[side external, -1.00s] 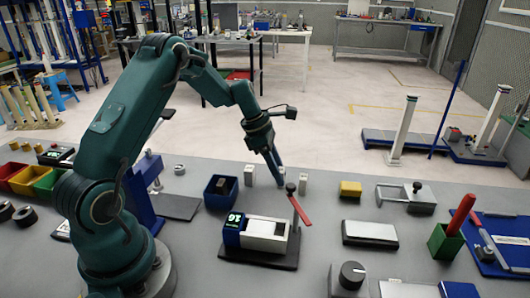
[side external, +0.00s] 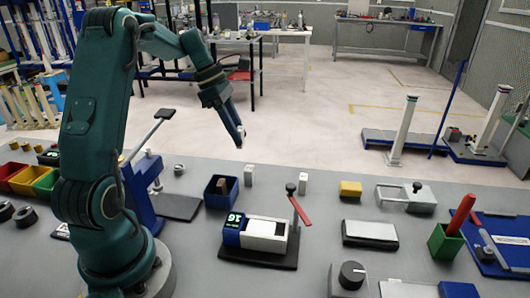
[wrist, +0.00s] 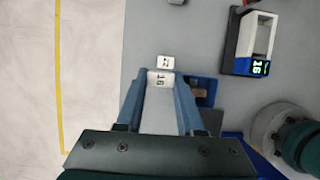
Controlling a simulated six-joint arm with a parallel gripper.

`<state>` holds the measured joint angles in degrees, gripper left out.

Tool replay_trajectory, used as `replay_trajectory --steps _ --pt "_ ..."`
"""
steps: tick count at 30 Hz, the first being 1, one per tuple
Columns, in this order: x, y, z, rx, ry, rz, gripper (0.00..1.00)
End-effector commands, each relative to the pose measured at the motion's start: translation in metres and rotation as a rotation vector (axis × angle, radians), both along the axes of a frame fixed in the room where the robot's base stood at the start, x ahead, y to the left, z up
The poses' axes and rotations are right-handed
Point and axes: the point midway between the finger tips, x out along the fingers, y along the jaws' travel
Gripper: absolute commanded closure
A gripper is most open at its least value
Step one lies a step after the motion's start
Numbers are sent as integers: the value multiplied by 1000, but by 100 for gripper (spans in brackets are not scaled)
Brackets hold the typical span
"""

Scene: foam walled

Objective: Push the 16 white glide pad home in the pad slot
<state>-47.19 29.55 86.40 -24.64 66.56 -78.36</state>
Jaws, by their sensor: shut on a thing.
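My gripper (side external: 238,134) is shut on the white glide pad (wrist: 160,79), which is marked 16 in the wrist view. It holds the pad high above the back of the bench. The fixture (side external: 264,235) is a white block with a blue end showing a green 16, on a dark base. The dark opening in its top (side external: 280,229) looks like the pad slot and appears empty. The fixture also shows at the upper right of the wrist view (wrist: 243,40), well apart from the pad.
Two other white pads stand on the bench, one behind the blue bin (side external: 249,174) and one further right (side external: 303,182). The blue bin (side external: 216,201) holds a brown block. A yellow block (side external: 350,189) and a grey plate (side external: 370,232) lie right of the fixture.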

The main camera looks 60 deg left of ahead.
Motion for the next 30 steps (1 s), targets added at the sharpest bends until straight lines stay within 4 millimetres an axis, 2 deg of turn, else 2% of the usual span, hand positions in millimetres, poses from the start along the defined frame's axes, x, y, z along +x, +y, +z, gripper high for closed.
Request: replay_trajectory --steps 5,8,11,17,30 --pt "-9 10 8 0 0 -37 100" --pt "-15 8 8 -1 1 -145 100" --pt "-23 7 8 -1 1 -329 100" --pt "-31 -17 7 1 3 -897 100" --pt "-32 -108 14 2 5 -2268 100"
